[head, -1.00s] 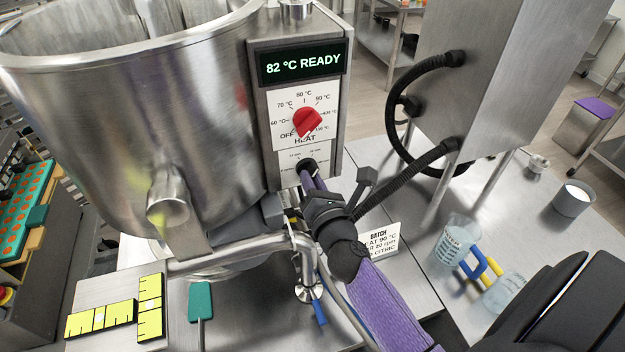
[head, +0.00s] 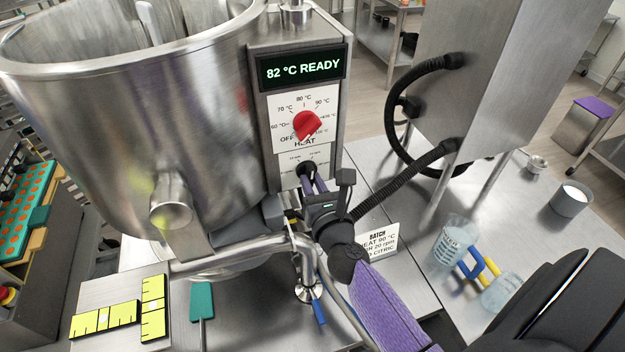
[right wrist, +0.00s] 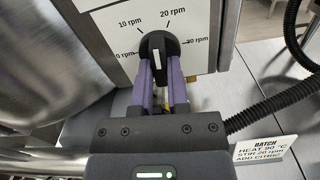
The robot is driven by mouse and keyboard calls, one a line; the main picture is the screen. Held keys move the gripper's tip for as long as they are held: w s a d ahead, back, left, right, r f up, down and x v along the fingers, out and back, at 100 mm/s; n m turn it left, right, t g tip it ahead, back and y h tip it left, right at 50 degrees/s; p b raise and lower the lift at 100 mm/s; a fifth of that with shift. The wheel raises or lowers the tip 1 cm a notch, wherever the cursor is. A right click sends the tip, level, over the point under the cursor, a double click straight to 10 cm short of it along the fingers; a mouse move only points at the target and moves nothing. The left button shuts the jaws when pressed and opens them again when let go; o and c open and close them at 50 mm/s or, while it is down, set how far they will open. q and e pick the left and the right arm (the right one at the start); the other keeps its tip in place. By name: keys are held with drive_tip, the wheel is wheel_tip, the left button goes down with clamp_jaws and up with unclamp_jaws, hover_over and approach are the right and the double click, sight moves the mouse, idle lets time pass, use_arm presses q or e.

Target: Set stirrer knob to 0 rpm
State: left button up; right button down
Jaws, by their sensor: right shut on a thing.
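The black stirrer knob (right wrist: 159,47) is on the lower dial of the kettle's control panel, under the red heat knob (head: 307,125). In the right wrist view its white pointer line stands nearly upright, tilted slightly, between the 10 rpm and 20 rpm marks. My left gripper is not in view.
The display (head: 302,67) reads 82 °C READY. A batch card (head: 380,241) stands right of my right arm. A black hose (head: 405,180) runs close beside the gripper. A steel pipe (head: 235,250) lies below the panel. Beakers (head: 455,242) stand at the right.

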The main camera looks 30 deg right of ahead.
drive_tip(key=n, duration=0.4)
drive_tip(key=shift+n+p, duration=0.4)
drive_tip(key=n+p, duration=0.1)
drive_tip(key=n, duration=0.4)
drive_tip(key=shift+d, duration=0.1)
drive_tip(key=n+p, duration=0.1)
drive_tip(key=n, duration=0.3)
drive_tip(key=shift+n, duration=0.4)
drive_tip(key=shift+n+p, duration=0.8)
drive_tip(key=shift+n, duration=1.5)
drive_tip(key=c, duration=0.6)
unclamp_jaws()
drive_tip(key=shift+r, duration=0.1)
